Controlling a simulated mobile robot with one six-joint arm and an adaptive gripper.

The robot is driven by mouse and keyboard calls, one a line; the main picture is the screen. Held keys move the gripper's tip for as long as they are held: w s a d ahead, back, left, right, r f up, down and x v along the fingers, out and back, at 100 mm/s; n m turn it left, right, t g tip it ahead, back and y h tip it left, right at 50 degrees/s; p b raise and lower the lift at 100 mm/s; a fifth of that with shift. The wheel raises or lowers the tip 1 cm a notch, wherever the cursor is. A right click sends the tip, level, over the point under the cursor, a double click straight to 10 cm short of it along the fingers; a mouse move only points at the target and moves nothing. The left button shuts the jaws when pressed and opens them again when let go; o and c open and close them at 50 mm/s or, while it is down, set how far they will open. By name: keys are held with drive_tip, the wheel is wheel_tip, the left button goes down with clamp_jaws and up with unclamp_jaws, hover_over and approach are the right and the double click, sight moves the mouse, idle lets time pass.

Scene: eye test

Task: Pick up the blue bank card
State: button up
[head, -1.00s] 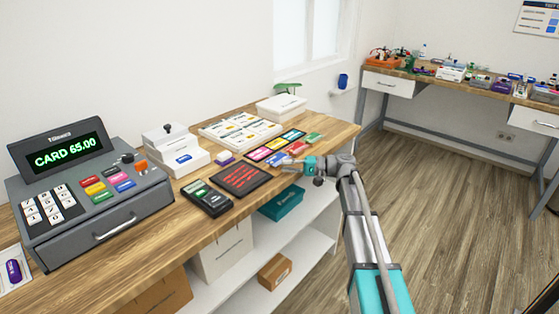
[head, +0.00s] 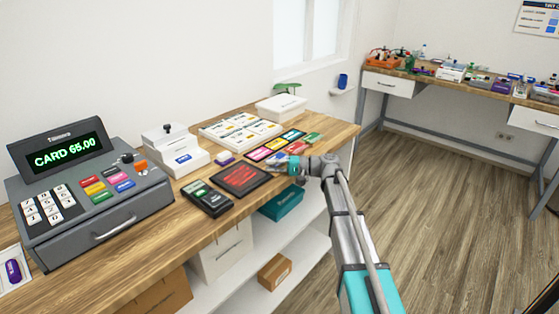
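The blue bank card (head: 277,158) lies on the wooden counter, at the near left end of a front row with a red card (head: 297,147) and a green card (head: 313,137). My gripper (head: 279,167) reaches in from the right, low at the counter's front edge. It overlaps the near part of the blue card in the head view and hides some of it. The fingertips are too small to tell whether they are open, shut or touching the card.
A dark display rack with pink, yellow and cyan cards (head: 277,144) lies just behind. The cash register (head: 95,200) reads "CARD 65.00". Shelves with boxes are below.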

sight(272, 158)
clamp_jaws()
drive_tip(key=shift+r, duration=0.15)
idle(0.4)
wheel_tip(272, 158, up, 3)
drive_tip(key=p, duration=0.3)
drive_tip(key=s+r+p, duration=0.9)
drive_tip(key=s+p, duration=0.1)
drive_tip(key=s, duration=0.4)
drive_tip(key=shift+d+r, duration=0.35)
